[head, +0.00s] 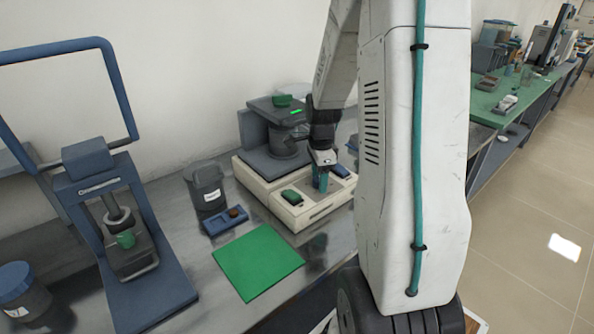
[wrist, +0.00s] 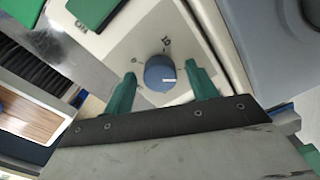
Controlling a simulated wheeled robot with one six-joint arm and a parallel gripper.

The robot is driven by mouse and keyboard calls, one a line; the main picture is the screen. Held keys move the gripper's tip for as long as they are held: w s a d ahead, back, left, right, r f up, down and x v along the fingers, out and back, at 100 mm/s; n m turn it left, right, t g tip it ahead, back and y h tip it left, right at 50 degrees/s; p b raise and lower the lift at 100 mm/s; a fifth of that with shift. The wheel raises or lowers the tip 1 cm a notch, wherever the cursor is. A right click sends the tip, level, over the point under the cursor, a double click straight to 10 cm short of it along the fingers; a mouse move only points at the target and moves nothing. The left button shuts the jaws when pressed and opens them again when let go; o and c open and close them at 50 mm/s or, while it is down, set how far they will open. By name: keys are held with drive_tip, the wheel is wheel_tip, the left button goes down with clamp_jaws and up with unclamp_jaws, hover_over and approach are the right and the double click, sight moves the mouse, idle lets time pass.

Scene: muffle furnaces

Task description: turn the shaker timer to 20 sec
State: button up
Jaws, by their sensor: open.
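The shaker (head: 268,165) is a beige base with a dark machine on top, standing on the bench in the head view. Its timer is a round blue knob (wrist: 160,70) on the pale panel in the wrist view. A short white mark on the knob points toward the right of that picture. My gripper (head: 321,180) reaches down to the base's front panel. In the wrist view its green fingers (wrist: 160,78) are open, one on each side of the knob, with gaps visible. The gripper hides the knob in the head view.
A green rocker (head: 291,197) is left of my gripper on the base. A green mat (head: 257,262), a small blue tray (head: 225,220) and a dark jar (head: 206,187) lie to the left. A blue press (head: 125,235) stands at far left. The mat area is clear.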

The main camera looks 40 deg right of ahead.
drive_tip(key=n, duration=1.1)
drive_tip(key=shift+n, duration=0.4)
drive_tip(key=n, duration=1.8)
wheel_tip(320, 180, up, 8)
drive_tip(key=shift+r, duration=0.15)
drive_tip(key=s+a+r+m, duration=0.1)
drive_tip(key=s+a+r, duration=0.2)
drive_tip(key=a, duration=0.4)
drive_tip(key=s+a+r+m, duration=0.2)
drive_tip(key=s+a+r, duration=0.2)
drive_tip(key=a, duration=0.3)
drive_tip(key=s+a+r+m+t, duration=0.1)
drive_tip(key=s+a+r, duration=0.3)
drive_tip(key=a, duration=0.4)
drive_tip(key=shift+s, duration=0.8)
drive_tip(key=shift+a+r, duration=0.1)
